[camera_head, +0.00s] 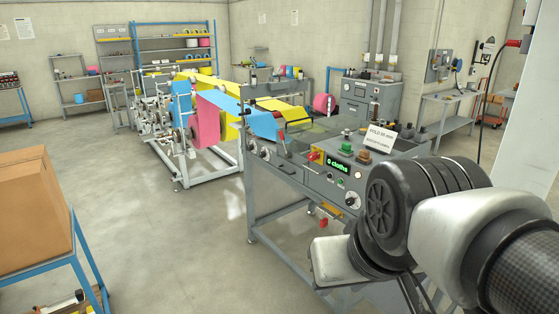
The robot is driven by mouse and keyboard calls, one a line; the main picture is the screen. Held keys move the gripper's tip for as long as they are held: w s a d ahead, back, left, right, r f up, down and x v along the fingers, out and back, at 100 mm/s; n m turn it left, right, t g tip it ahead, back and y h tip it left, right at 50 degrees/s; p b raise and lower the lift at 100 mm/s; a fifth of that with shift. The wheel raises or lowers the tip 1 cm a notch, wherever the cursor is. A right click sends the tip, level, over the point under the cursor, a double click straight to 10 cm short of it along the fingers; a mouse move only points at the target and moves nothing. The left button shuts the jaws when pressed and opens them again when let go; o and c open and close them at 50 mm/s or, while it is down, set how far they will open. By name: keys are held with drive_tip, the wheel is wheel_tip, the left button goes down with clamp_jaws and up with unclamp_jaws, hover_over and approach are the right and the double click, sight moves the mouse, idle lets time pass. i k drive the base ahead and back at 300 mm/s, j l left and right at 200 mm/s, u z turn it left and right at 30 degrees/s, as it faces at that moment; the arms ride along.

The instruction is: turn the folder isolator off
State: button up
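The folder (285,180) is a grey machine on legs in the middle, with a sloping control panel on its front. A red handle on a yellow plate (315,157), which looks like the isolator, sits on this panel, left of the green-lit display (338,163) reading "0 cloths". The handle's exact angle is too small to tell. My arm reaches in from the right, in front of the machine's right part, and covers some of it. My gripper's fingers do not show.
A black-and-white dial (352,201) and small buttons sit below the display. A white "FOLD 65 mm" card (382,137) stands on top. A blue-framed table with a brown box (35,215) stands at the left. The floor (170,240) between is clear.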

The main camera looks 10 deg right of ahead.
sight(312, 156)
drive_tip(key=i+j+z, duration=0.1)
drive_tip(key=i+j, duration=0.2)
drive_tip(key=i+j+z, duration=0.15)
drive_tip(key=i+j, duration=0.15)
drive_tip(key=i+j+z, duration=0.1)
drive_tip(key=i+j, duration=0.2)
drive_tip(key=j, duration=0.15)
drive_tip(key=i+j+z, duration=0.15)
drive_tip(key=i+j, duration=0.15)
drive_tip(key=i+j+z, duration=0.1)
drive_tip(key=i+j, duration=0.15)
drive_tip(key=j, duration=0.25)
drive_tip(key=i+j+z, duration=0.15)
drive_tip(key=j, duration=0.3)
drive_tip(key=i+j+z, duration=0.1)
drive_tip(key=i+j, duration=0.15)
drive_tip(key=j, duration=0.25)
drive_tip(key=i+j+z, duration=0.1)
drive_tip(key=j, duration=0.35)
drive_tip(key=i, duration=0.1)
